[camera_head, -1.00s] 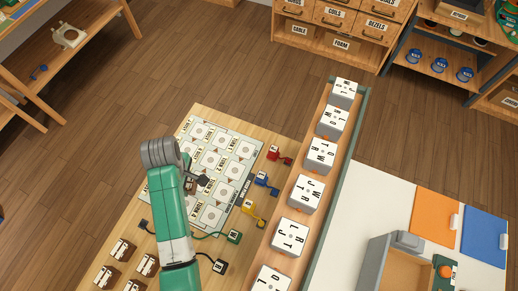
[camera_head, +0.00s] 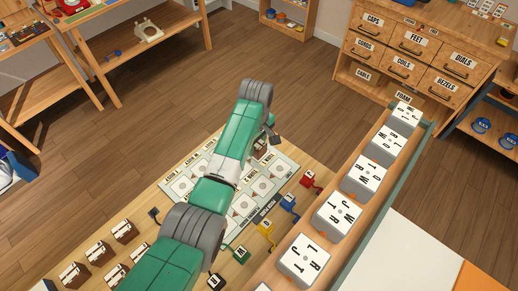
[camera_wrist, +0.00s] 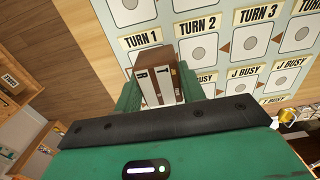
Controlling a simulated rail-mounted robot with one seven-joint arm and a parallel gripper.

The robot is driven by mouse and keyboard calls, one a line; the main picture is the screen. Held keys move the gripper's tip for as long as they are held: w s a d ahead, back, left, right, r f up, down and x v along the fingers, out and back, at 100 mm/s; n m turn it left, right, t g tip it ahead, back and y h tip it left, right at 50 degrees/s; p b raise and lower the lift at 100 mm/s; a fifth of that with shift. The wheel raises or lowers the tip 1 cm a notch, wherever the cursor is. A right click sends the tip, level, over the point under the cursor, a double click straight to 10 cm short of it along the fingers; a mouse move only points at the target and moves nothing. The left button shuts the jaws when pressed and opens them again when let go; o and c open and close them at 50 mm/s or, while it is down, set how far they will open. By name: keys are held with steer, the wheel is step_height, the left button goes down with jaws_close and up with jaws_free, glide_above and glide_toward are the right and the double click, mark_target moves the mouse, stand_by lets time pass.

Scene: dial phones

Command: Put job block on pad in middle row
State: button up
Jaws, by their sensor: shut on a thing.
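The job block (camera_wrist: 158,82) is brown with white faces lettered in black. My gripper (camera_wrist: 160,88) is shut on it, with a green finger on each side. In the wrist view the block is in front of the pad board (camera_wrist: 165,22), just below the "TURN 1" label, and hides the pad there. The TURN 2 pad (camera_wrist: 197,47) and TURN 3 pad (camera_wrist: 247,43) show to its right, with "J BUSY" labels below. I cannot tell whether the block touches the board. In the head view my gripper (camera_head: 270,138) is at the board's far end, and my arm covers part of the board.
Several brown blocks (camera_head: 124,231) stand at the table's near left. Red (camera_head: 308,179), blue (camera_head: 289,202) and yellow (camera_head: 266,228) plugs line the board's right side. A raised rail of white lettered cubes (camera_head: 338,213) runs along the right.

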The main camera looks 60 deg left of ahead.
mark_target(258, 145)
steer(key=shift+w+a+f+b, duration=0.15)
steer(key=shift+w+a+b, duration=0.25)
steer(key=shift+w+a, duration=0.45)
steer(key=shift+a+f, duration=0.1)
steer(key=shift+a, duration=0.05)
steer(key=shift+f+b, duration=1.05)
steer(key=shift+f, duration=0.7)
steer(key=o, duration=1)
step_height(258, 145, up, 12)
steer(key=p, duration=0.4)
steer(key=shift+r, duration=0.1)
